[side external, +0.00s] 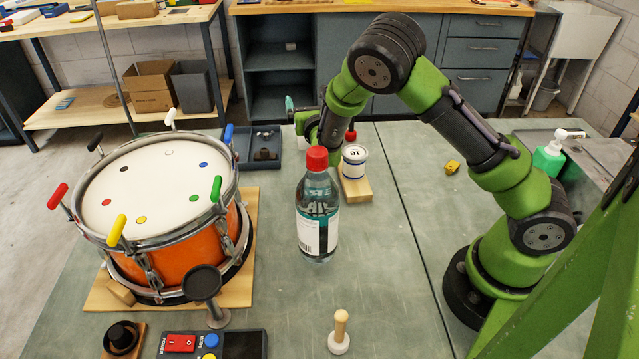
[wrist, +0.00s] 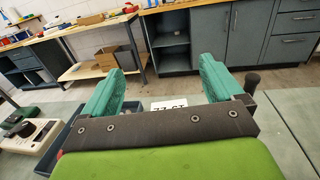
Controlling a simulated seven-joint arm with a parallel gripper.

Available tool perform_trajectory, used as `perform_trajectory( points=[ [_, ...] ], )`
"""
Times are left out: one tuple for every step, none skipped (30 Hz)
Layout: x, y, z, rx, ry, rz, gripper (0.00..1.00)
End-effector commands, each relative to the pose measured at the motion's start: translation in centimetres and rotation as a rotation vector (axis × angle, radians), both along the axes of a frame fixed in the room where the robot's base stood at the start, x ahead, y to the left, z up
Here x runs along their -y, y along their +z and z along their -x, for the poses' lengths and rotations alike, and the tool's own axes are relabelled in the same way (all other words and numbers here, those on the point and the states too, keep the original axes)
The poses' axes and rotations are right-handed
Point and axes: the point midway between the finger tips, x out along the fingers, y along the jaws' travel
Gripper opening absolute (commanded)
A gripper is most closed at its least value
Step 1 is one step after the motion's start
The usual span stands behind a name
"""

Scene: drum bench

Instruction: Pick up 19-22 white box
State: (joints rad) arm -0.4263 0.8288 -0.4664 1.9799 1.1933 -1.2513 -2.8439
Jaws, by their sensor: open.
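In the wrist view, a narrow white strip with upside-down black print reading 19-22, the white box (wrist: 168,105), shows just beyond the dark gripper edge, between the two teal fingers. Most of the box is hidden by my gripper body. My gripper (wrist: 161,70) is open, with a wide gap and nothing held between its fingertips. In the side view, only a small teal part of my gripper (side external: 290,104) shows beyond the arm and bottle.
A clear bottle with a red cap (side external: 317,215) stands in front of my wrist. A white jar marked 16 (side external: 354,162) is on a wooden block, right of the wrist. A dark tray (side external: 243,158) lies left. An orange drum (side external: 165,259) fills the left.

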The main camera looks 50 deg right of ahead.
Motion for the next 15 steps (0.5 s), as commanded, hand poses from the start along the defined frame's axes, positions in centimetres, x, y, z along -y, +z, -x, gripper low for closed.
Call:
perform_trajectory(
  points=[
    [0.1, -1.8, 0.1, -0.008, -0.001, 0.002, 0.94],
    [0.1, -2.7, 0.1, -0.008, -0.002, 0.002, 0.94],
    [0.1, -3.8, 0.1, -0.006, -0.002, 0.001, 0.94],
    [0.1, -4.6, 0.1, -0.006, -0.001, 0.001, 0.94],
    [0.1, -5.4, 0.1, -0.006, -0.002, 0.000, 0.94],
    [0.1, -6.4, 0.1, -0.005, -0.002, 0.001, 0.94],
    [0.1, -7.1, 0.1, -0.005, -0.002, 0.000, 0.94],
    [0.1, -7.6, 0.1, -0.004, -0.001, 0.000, 0.94],
    [0.1, -8.3, 0.0, -0.003, -0.001, 0.000, 0.94],
    [0.1, -8.7, 0.0, -0.002, -0.001, 0.000, 0.94],
    [0.1, -9.0, 0.0, -0.002, -0.001, 0.000, 0.94],
    [0.1, -9.2, 0.0, 0.000, -0.001, -0.001, 0.94],
    [0.2, -9.3, -0.1, 0.001, -0.001, -0.002, 0.94],
    [0.3, -9.4, -0.3, 0.001, -0.002, -0.002, 0.94],
    [0.5, -9.5, -0.5, 0.003, -0.002, -0.002, 0.94]
  ],
)
